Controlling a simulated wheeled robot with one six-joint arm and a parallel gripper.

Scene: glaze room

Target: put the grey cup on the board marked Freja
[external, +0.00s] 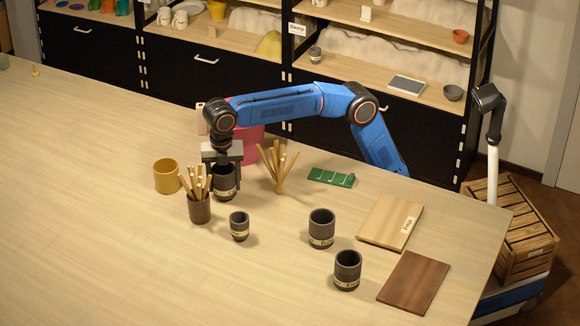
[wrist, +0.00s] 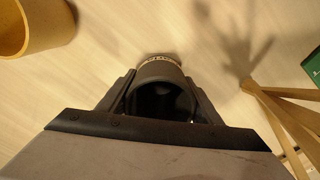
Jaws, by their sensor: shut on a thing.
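My gripper (external: 223,163) points down and is shut on a dark grey cup (external: 226,184) with a pale lettered band. In the wrist view the cup (wrist: 158,72) is upright between the fingers, its open mouth towards the camera. I cannot tell whether its base touches the table. The light wood board (external: 384,220) lies at the table's right, with a small label that seems to read Freja.
A green item (external: 331,177) and dark brown board (external: 414,283) lie further right. A pink container (external: 247,143) stands behind.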

